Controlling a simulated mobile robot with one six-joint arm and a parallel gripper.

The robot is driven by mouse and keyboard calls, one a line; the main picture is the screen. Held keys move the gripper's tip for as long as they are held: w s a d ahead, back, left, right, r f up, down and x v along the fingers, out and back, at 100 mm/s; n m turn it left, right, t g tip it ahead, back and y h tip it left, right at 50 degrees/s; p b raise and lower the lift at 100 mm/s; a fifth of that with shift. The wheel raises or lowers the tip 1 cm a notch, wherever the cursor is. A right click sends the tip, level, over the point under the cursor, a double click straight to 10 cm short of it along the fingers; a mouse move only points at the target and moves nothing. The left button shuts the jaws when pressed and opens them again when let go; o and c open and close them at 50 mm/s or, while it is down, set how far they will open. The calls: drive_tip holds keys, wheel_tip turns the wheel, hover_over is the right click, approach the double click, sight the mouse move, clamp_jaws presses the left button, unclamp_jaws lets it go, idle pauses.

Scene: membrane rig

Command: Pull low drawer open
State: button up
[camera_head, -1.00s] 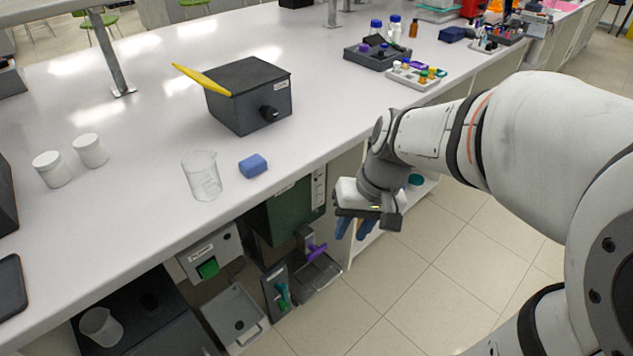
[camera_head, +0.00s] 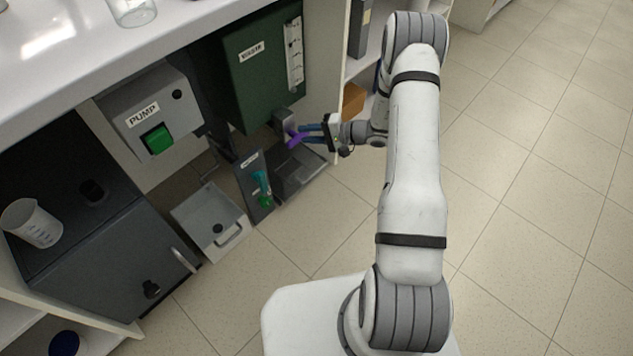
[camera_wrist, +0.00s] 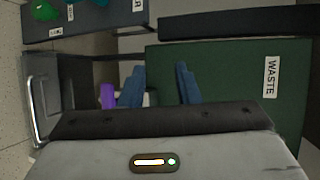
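No label reading "low drawer" is legible. A dark grey open tray (camera_head: 300,182) sits low beneath the green waste tank (camera_head: 262,75); its pale front bar shows at the left of the wrist view (camera_wrist: 38,112). A lighter grey drawer-like tray (camera_head: 200,212) with a front handle lies low below the pump. My gripper (camera_head: 306,133) is at the purple tap handle (camera_head: 296,139), above the dark tray. In the wrist view my gripper (camera_wrist: 160,72) has its blue fingers spread; the purple handle (camera_wrist: 107,96) shows beside the left finger, not clearly between them. Contact is unclear.
A grey pump box (camera_head: 155,110) with a green button hangs under the bench. A teal handle (camera_head: 262,188) on a dark panel stands between the trays. A dark cabinet (camera_head: 95,255) with a beaker (camera_head: 32,225) on top is at left. Floor (camera_head: 290,245) in front is clear.

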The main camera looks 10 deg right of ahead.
drive_tip(key=w+d+f+m+t+h+b, duration=0.1)
drive_tip(key=d+f+t+b, duration=0.1)
drive_tip(key=f, duration=0.5)
drive_tip(key=w+d+f+m+t+b, duration=0.1)
drive_tip(key=f+b, duration=0.1)
drive_tip(key=f, duration=0.5)
drive_tip(key=m+t+h+b, duration=0.3)
drive_tip(key=t+b, duration=0.1)
approach(317, 171)
drive_tip(key=x, duration=0.3)
drive_tip(key=b+x, duration=0.1)
drive_tip(key=x, duration=0.4)
drive_tip(key=b+x, duration=0.1)
drive_tip(key=x, duration=0.1)
drive_tip(key=shift+a+f+b, duration=0.15)
drive_tip(key=shift+f+b, duration=0.2)
drive_tip(key=shift+c, duration=0.2)
clamp_jaws()
